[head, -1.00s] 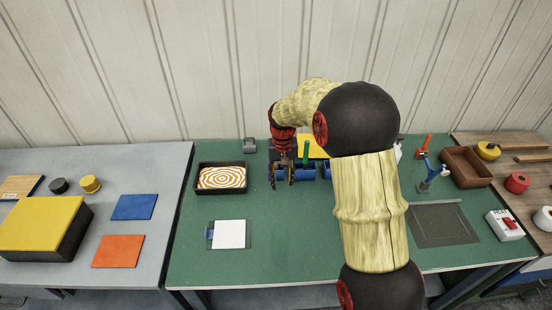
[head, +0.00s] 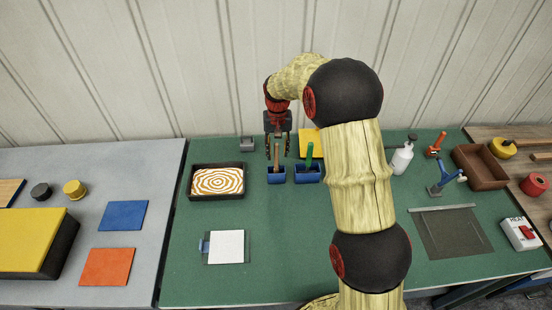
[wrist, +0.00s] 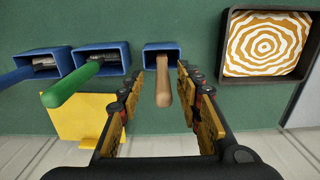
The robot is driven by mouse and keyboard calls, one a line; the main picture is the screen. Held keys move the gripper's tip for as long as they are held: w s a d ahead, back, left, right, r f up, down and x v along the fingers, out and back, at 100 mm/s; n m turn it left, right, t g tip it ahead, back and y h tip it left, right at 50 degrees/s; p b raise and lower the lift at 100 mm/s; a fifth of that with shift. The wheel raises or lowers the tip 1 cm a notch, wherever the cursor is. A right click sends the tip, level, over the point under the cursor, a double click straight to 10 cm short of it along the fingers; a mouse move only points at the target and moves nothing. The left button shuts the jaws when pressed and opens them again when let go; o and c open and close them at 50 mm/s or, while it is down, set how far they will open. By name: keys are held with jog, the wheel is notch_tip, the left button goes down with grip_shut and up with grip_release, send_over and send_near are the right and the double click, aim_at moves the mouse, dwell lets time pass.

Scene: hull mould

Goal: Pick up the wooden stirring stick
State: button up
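The wooden stirring stick (head: 277,152) stands in a small blue holder (head: 276,177) on the green bench. In the wrist view the brown stick (wrist: 163,82) rises from its blue holder (wrist: 161,50) toward the camera. My gripper (head: 278,150) is open, at the stick's upper part. In the wrist view my gripper (wrist: 161,84) has one finger on each side of the stick, with gaps visible on both sides. Nothing is held.
Just right of the stick's holder is a blue holder with a green-handled brush (head: 309,154); the wrist view shows another with a blue-handled brush (wrist: 18,76). A tray with an orange-white swirl (head: 190,183) lies left. A yellow block (head: 308,139) is behind.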

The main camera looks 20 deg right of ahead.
aim_at(276, 163)
notch_tip(276, 163, down, 7)
jog(key=shift+w+a+f+b, duration=0.1)
jog(key=shift+a+b, duration=0.05)
jog(key=shift+b, duration=0.35)
jog(key=shift+c, duration=0.5)
jog(key=c, duration=0.7)
grip_shut()
